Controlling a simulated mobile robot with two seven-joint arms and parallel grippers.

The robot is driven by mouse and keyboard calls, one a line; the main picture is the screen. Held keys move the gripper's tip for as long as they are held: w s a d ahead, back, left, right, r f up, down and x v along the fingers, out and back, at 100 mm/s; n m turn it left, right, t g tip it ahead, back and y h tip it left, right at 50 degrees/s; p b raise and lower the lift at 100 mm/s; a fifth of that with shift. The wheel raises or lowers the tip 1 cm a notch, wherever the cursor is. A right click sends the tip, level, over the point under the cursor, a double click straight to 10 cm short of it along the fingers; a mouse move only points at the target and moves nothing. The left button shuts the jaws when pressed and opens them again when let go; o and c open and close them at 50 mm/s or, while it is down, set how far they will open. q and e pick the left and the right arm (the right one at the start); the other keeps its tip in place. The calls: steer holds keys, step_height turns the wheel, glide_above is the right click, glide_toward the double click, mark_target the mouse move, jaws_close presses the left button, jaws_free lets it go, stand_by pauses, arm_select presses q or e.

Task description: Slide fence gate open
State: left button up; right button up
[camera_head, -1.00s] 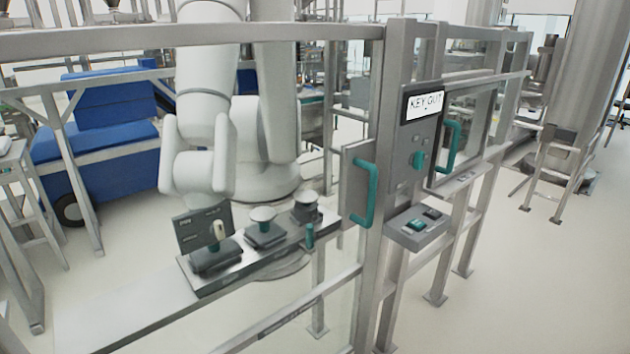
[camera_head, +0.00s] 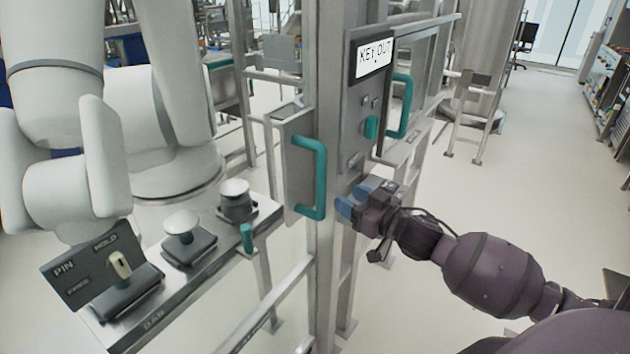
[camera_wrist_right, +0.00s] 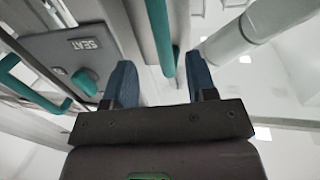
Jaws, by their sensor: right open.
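The left teal handle (camera_head: 308,178) is a vertical U-shaped bar on a grey metal plate beside the fence post. A second teal handle (camera_head: 401,106) is on the framed panel right of the "KEY OUT" box (camera_head: 366,100). My right gripper (camera_head: 350,201), with blue fingers, is open just right of the left handle's lower end, with the box above. In the right wrist view, a teal bar (camera_wrist_right: 161,40) shows between the spread fingers (camera_wrist_right: 161,82). I cannot tell whether it lies between them in depth. No contact is visible. My left gripper is out of view.
A white robot arm (camera_head: 160,110) stands at the left, behind a bench (camera_head: 222,247) with several knobs and a tilted "PIN/HOLD" plate (camera_head: 92,265). Fence rails run below the post. The floor at right (camera_head: 560,150) is mostly clear.

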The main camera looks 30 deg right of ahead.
mark_target(325, 182)
steer(key=shift+w+a+r, duration=0.15)
steer(key=shift+w+a, duration=0.2)
steer(key=shift+w, duration=1.45)
steer(key=shift+w+a+r, duration=0.1)
steer(key=shift+w+a, duration=0.25)
steer(key=shift+w, duration=1.45)
steer(key=shift+w+a+r, duration=0.15)
steer(key=shift+w+a, duration=0.2)
steer(key=shift+w, duration=1.45)
steer(key=shift+c, duration=0.2)
jaws_close()
